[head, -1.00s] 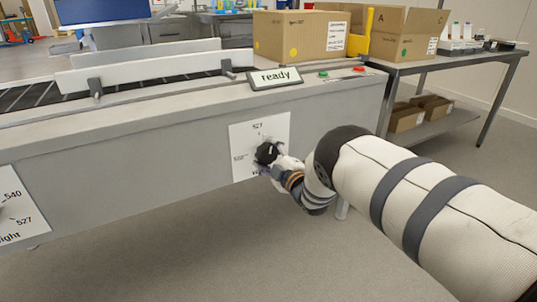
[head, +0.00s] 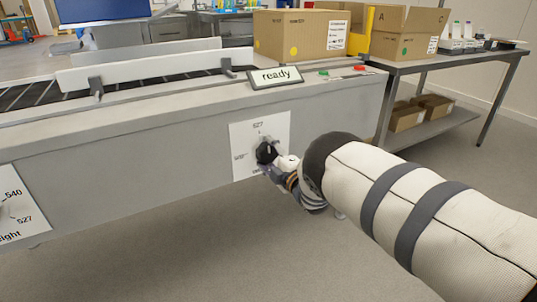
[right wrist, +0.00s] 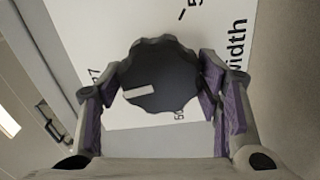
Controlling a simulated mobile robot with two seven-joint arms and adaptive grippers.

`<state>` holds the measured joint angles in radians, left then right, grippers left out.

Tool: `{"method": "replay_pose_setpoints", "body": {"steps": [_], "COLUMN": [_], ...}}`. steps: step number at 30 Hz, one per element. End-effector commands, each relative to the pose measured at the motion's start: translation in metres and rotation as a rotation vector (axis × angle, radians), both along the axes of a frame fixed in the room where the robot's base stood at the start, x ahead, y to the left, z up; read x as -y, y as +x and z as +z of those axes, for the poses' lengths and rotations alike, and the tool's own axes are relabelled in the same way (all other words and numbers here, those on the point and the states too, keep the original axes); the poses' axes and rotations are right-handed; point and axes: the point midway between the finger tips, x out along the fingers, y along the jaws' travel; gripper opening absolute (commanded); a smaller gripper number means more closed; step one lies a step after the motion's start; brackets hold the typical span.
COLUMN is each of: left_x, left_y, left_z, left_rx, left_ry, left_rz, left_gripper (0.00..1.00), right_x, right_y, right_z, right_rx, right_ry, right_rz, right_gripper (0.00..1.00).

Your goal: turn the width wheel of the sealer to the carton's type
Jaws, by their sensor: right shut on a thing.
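The width wheel (head: 266,153) is a dark scalloped knob on a white dial plate (head: 241,135) on the sealer's front (head: 150,160). The label 527 is above the wheel; other labels are partly covered or too small to read. My right gripper (right wrist: 162,95) is shut on the wheel (right wrist: 160,65), one purple-padded finger on each side. In the right wrist view, the wheel's pale mark points left, roughly towards the partly hidden 527 side. My left gripper is not in view.
A sign (head: 275,77) on the sealer reads "ready", beside green and red buttons (head: 359,68). A second dial plate (head: 18,215) is at the left edge. A carton with a green dot (head: 390,45) stands on the right table. The floor in front is clear.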

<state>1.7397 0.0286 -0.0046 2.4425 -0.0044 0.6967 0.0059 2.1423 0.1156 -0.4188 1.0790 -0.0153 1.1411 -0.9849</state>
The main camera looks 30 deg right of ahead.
Motion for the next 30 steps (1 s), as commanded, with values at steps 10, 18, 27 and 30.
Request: {"method": "replay_pose_setpoints", "body": {"steps": [10,18,27,30], "left_x": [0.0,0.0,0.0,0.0], "left_y": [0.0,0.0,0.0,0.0], "left_z": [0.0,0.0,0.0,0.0], "left_rx": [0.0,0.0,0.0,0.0], "left_ry": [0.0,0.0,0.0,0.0], "left_rz": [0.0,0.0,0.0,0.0], "left_gripper": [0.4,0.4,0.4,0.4], "right_x": [0.001,0.001,-0.004,-0.006], "right_y": [0.0,-0.004,-0.069,-0.093], "right_z": [0.0,-0.001,-0.001,-0.001], "right_rx": [0.0,-0.002,-0.005,-0.005], "right_ry": [0.001,0.002,0.002,0.002], "right_rz": [-0.003,-0.002,-0.003,-0.003], "right_gripper": [0.79,0.79,0.79,0.79]}}
